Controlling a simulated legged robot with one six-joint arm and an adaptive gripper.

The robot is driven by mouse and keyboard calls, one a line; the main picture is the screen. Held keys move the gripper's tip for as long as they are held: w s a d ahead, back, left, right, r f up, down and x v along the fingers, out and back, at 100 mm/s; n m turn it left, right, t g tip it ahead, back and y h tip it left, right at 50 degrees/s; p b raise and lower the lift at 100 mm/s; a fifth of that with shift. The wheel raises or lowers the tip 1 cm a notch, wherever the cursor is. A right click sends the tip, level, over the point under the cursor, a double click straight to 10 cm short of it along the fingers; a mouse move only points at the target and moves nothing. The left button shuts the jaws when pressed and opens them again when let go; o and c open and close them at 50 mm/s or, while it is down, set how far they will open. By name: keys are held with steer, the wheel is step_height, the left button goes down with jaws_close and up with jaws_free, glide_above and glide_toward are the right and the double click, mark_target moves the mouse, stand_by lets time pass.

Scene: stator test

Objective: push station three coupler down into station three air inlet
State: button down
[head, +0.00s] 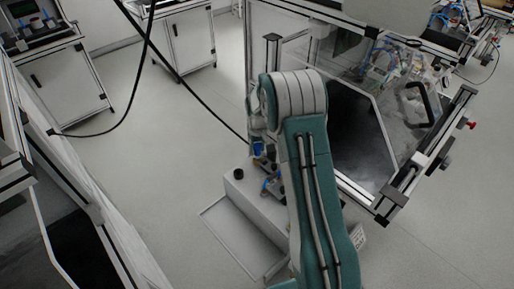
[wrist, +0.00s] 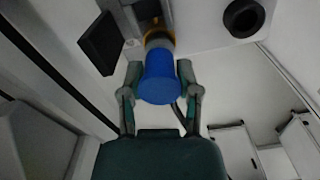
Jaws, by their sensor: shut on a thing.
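A blue cylindrical coupler (wrist: 160,82) sits between the two fingers of my gripper (wrist: 162,70) in the wrist view, and the fingers are shut on it. Beyond the coupler is a yellow-orange ring with a grey metal fitting (wrist: 157,36), in line with it, at a white surface; this looks like the air inlet. I cannot tell whether the coupler is seated on it or how deep. In the head view my gripper is mostly hidden behind my arm, and a small blue part (head: 257,150) shows beside it above a white box.
The white box (head: 238,192) has a black round knob and an open tray (head: 240,240) on the floor side. A clear-panelled machine frame (head: 375,150) stands close right of my arm. In the wrist view a black ring (wrist: 243,17) and black block (wrist: 101,43) flank the fitting.

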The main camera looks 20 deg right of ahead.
steer(key=shift+f, duration=0.55)
stand_by(0.4)
steer(key=shift+c, duration=1.2)
jaws_free()
step_height(320, 180, up, 11)
steer(key=shift+r, duration=0.5)
